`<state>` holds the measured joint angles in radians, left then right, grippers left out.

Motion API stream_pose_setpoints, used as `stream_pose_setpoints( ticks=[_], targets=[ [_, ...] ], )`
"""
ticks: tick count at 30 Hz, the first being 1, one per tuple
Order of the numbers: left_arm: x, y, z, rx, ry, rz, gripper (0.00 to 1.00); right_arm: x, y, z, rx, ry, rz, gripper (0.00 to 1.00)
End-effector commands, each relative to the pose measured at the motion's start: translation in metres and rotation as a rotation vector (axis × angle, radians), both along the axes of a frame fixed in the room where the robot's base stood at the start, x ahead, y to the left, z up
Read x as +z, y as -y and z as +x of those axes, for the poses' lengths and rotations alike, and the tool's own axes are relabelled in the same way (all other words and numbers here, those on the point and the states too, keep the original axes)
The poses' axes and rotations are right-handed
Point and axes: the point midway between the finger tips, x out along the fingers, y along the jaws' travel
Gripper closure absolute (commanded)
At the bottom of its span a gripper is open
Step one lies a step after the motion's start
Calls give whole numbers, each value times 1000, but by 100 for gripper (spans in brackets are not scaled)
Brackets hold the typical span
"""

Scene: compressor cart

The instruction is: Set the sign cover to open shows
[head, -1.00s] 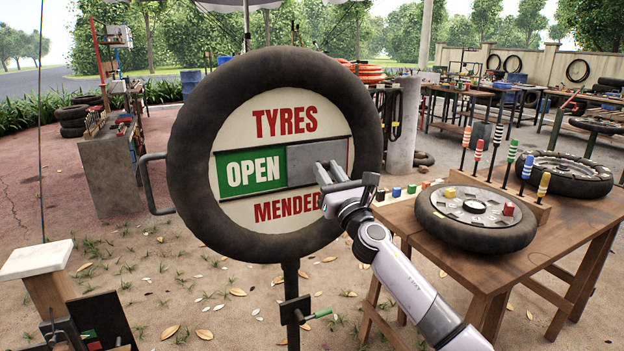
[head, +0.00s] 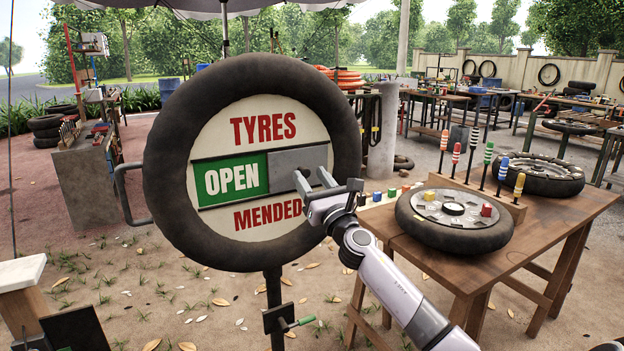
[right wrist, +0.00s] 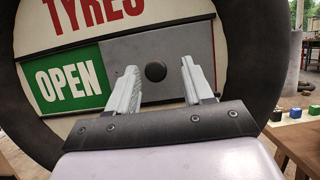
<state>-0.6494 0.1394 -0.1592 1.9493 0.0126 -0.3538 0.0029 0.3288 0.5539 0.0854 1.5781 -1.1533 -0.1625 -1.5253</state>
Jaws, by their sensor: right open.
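The round tyre sign (head: 160,170) stands on a post and reads "TYRES" above and "MENDED" below. In its middle slot the green OPEN panel (head: 231,181) shows at the left. The grey sliding cover (head: 290,160) sits at the right of the slot; it also shows in the right wrist view (right wrist: 190,48). A dark round knob (right wrist: 156,71) is on the cover. My right gripper (head: 312,182) is in front of the cover; in the right wrist view its open fingers (right wrist: 160,90) are on either side of the knob, apart from it. My left gripper is not in view.
A wooden table (head: 480,268) at the right holds a tyre (head: 410,222) and a rack of striped pegs. A handle (head: 126,190) sticks out at the sign's left. A small lever (head: 290,322) is on the post. A white-topped post (head: 22,272) stands at lower left.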

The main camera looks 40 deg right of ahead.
Motion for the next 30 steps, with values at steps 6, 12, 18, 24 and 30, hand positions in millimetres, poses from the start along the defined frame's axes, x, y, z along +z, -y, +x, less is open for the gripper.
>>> stream_pose_setpoints(
  ticks=[6, 12, 18, 24, 30],
  targets=[
    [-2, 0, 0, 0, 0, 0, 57, -11, -6, -22, 0, -2, -2, 49],
    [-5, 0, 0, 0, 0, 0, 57, -20, -11, -45, -1, -2, 1, 49],
    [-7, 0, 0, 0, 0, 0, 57, -25, -13, -58, -2, 0, 0, 49],
    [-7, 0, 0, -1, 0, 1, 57, -25, -14, -61, -3, 1, 1, 49],
    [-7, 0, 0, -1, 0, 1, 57, -25, -14, -61, -3, 1, 1, 49]
  ],
)
